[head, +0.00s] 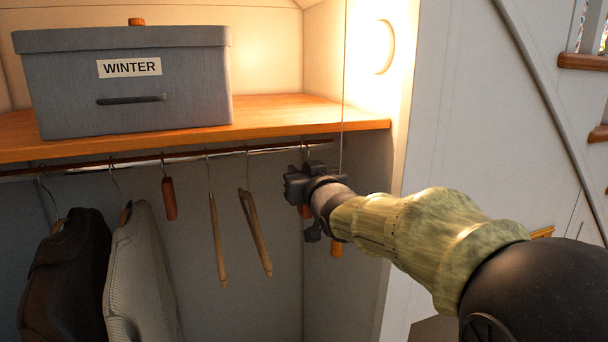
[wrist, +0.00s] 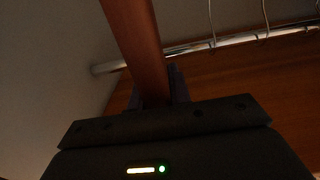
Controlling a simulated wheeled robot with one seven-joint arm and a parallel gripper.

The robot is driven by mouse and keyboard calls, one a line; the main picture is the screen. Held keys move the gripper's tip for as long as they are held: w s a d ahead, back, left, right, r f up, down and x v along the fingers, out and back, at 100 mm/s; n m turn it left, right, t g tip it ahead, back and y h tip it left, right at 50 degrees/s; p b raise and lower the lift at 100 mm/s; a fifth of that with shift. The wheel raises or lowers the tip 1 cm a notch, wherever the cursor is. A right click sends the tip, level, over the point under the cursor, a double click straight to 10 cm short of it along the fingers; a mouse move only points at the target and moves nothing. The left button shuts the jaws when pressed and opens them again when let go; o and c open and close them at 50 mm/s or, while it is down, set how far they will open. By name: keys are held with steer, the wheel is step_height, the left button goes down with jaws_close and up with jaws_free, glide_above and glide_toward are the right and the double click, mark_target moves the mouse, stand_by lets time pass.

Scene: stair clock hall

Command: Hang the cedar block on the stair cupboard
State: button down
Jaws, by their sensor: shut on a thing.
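My gripper (head: 297,186) is up at the right end of the cupboard's hanging rail (head: 90,165), just below the shelf. It is shut on a reddish-brown cedar block; in the wrist view this block (wrist: 137,42) rises from between the jaws (wrist: 160,88). In the head view my gripper hides most of it, and a reddish piece (head: 306,212) shows below. A thin hook seems to show above my gripper by the rail; I cannot tell whether it rests on it. The rail (wrist: 195,48) also crosses behind the block in the wrist view.
Another reddish block (head: 169,199) and two wooden hangers (head: 217,240) (head: 255,232) hang left of my gripper. Dark (head: 66,270) and grey (head: 140,270) garments hang further left. A grey WINTER box (head: 190,98) stands on the shelf (head: 270,110). A cord (head: 342,90) hangs close by.

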steer(key=shift+p+x, duration=1.4)
steer(key=shift+x, duration=4.65)
steer(key=shift+w+a+f+b, duration=0.15)
steer(key=shift+w+f+b, duration=0.3)
steer(key=shift+f, duration=0.3)
steer(key=shift+w+a+f+b, duration=0.2)
steer(key=shift+w+f+b, duration=0.1)
steer(key=shift+w+f, duration=0.35)
steer(key=c, duration=1.2)
jaws_free()
steer(key=shift+s, duration=0.1)
steer(key=b+v, duration=0.4)
steer(key=v, duration=1.3)
steer(key=shift+s+d+b, duration=0.1)
steer(key=shift+s+b, duration=0.05)
steer(key=shift+b, duration=0.15)
